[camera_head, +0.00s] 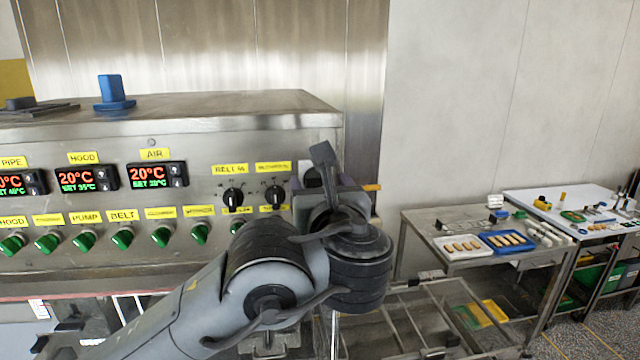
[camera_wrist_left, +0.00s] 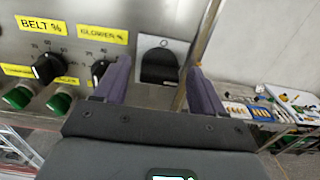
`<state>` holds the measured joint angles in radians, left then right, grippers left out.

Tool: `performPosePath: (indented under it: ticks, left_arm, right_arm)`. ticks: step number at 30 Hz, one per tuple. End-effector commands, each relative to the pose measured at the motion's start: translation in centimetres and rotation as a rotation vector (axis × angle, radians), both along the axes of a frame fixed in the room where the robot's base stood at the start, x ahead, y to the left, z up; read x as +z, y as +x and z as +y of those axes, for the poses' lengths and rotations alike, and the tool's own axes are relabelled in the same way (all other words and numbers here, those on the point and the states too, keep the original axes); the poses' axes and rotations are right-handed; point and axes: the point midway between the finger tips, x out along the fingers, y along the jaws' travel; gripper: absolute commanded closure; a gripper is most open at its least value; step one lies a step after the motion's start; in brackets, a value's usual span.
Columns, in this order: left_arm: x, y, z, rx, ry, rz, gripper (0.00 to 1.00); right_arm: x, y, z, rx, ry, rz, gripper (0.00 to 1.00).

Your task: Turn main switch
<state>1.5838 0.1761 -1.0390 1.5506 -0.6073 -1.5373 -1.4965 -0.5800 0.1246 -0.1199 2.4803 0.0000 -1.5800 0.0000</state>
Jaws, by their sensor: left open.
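The main switch looks to be the dark rotary handle on a pale plate at the right end of the steel control panel. It shows whole in the left wrist view (camera_wrist_left: 159,66), and only its upper part shows in the head view (camera_head: 313,177), behind my arm. My left gripper (camera_wrist_left: 158,72) is open and empty. Its two purple fingers stand on either side of the switch in the wrist view, with a gap on both sides; whether they reach its depth I cannot tell. In the head view my wrist hides most of the gripper. My right gripper is not in view.
Left of the switch are two black dials (camera_head: 233,197) with yellow labels, and a row of green knobs (camera_head: 161,237) runs below the displays (camera_head: 157,175). A blue object (camera_head: 113,92) stands on the machine top. Steel tables with trays (camera_head: 462,246) stand at right.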

Motion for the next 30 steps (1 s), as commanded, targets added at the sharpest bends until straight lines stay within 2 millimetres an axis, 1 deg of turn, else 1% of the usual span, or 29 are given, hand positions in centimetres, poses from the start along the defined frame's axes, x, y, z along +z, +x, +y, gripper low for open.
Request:
performPosePath:
  ticks: [9, 10, 20, 21, 26, 30]
  left_arm:
    - [-0.06, 0.27, 0.06, 0.0, 0.001, 0.0, 0.3]
    - [-0.05, 0.27, 0.06, 0.0, 0.001, 0.0, 0.31]
    - [-0.05, 0.25, 0.06, 0.0, 0.001, 0.0, 0.82]
    - [-0.05, 0.24, 0.06, 0.0, 0.001, 0.0, 0.84]
    - [-0.11, 0.25, 0.05, 0.0, -0.008, -0.001, 0.84]
    - [-0.23, 0.23, 0.05, 0.0, -0.042, -0.007, 0.84]
  right_arm:
    - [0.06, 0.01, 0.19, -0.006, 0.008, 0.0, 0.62]
    - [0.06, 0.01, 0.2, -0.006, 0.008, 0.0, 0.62]
    - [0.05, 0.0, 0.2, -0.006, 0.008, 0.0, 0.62]
    - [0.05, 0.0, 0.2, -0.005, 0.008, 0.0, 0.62]
    - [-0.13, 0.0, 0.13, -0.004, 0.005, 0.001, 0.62]
    - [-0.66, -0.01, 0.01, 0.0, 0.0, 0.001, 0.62]
